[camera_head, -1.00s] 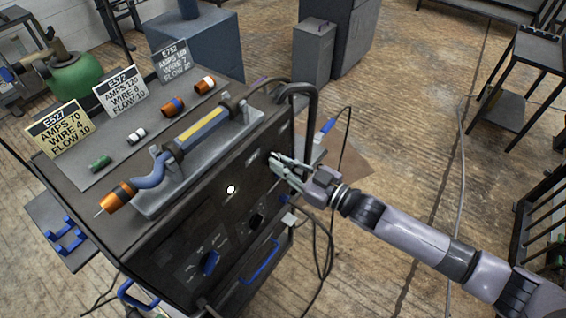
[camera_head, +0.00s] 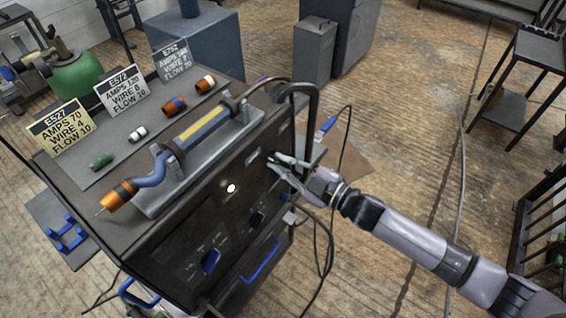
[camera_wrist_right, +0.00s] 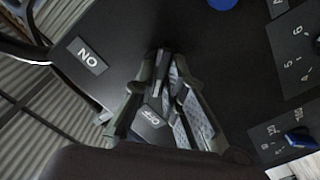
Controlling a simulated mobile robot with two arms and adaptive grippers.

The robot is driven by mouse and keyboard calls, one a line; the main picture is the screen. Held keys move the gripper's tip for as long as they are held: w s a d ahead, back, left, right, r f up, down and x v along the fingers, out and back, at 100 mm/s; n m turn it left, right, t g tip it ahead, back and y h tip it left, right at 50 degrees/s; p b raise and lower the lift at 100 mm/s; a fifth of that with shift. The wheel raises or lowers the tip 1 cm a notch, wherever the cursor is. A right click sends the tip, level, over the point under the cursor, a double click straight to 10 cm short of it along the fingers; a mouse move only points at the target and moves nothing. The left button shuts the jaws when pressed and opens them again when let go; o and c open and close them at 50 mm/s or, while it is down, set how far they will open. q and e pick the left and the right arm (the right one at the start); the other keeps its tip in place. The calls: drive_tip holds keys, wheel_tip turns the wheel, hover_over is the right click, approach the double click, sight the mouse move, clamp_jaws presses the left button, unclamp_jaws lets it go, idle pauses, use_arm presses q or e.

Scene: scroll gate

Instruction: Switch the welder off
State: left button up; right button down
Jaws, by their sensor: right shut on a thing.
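The welder (camera_head: 180,225) is a dark box with a torch (camera_head: 190,135) lying in a grey cradle on top. A lit white round spot (camera_head: 231,188) and blue knobs (camera_head: 210,261) show on its front. My right gripper (camera_head: 272,163) is at the upper right of that front. In the right wrist view my right gripper (camera_wrist_right: 165,85) has its fingers close together against the panel, around where the switch sits. An ON label (camera_wrist_right: 87,56) is to the left, and an OFF label (camera_wrist_right: 152,117) shows between the fingers. My left gripper is out of view.
Three sign cards, such as the E527 card (camera_head: 59,128), and several small coloured parts stand on the welder's top. A black handle bar (camera_head: 314,100) and hanging cables (camera_head: 328,240) are near my right arm. The floor to the right is mostly open.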

drive_tip(key=shift+f, duration=0.1)
idle(0.3)
drive_tip(key=c, duration=1.7)
unclamp_jaws()
drive_tip(key=shift+o, duration=0.2)
drive_tip(key=v, duration=1.2)
